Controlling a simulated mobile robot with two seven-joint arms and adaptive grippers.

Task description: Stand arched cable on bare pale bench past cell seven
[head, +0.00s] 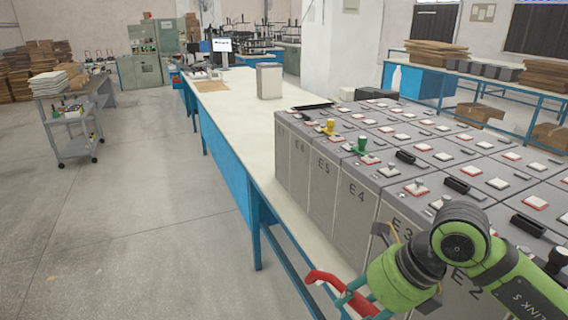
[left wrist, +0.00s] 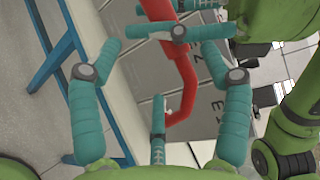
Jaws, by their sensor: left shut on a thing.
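The arched cable (head: 326,279) is red, and its curved end shows low in the head view beside the near battery row. My left gripper (head: 352,298) is shut on it, off the bench's near side edge. In the left wrist view the teal fingers (left wrist: 173,33) close around the red cable (left wrist: 181,75), which hangs down and bends at its lower end. The pale bench (head: 225,100) has a long bare stretch beyond the far end of the battery row. My right gripper is not in view.
Grey battery cells (head: 357,205) marked E2 to E6 line the bench, with yellow (head: 329,127) and green (head: 362,145) pieces on top.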

